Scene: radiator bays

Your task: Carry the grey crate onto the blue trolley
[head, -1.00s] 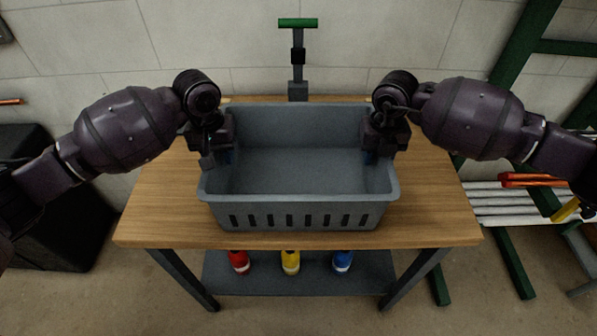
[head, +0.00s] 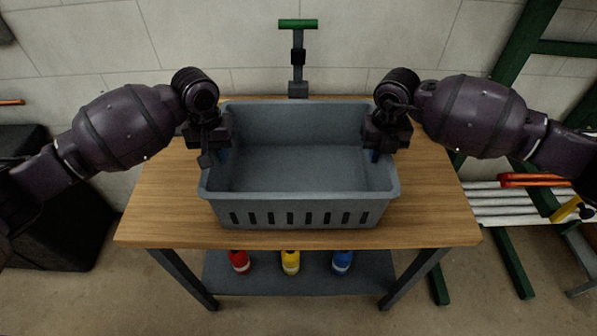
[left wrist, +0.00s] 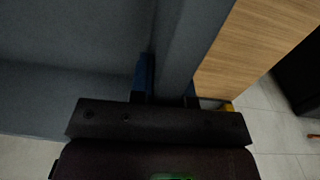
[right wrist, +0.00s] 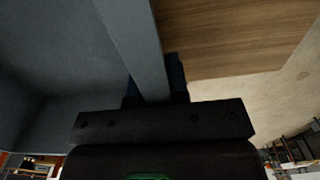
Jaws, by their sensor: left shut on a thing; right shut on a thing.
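The grey crate (head: 300,215) is empty and upright, at the middle of the wooden-topped table. My left gripper (head: 223,155) is shut on the crate's left wall; in the left wrist view its blue fingers (left wrist: 165,85) sit on both sides of the rim (left wrist: 185,50). My right gripper (head: 375,155) is shut on the right wall; in the right wrist view its fingers (right wrist: 155,82) straddle the rim (right wrist: 135,40). I cannot tell whether the crate's bottom touches the table. No blue trolley shows in these views.
The table (head: 150,215) has bare wood on both sides of the crate. Red (head: 239,262), yellow (head: 290,262) and blue (head: 342,262) bottles stand on its lower shelf. A green-handled post (head: 298,60) stands behind. A green frame (head: 515,70) and slatted bench (head: 500,200) are at right.

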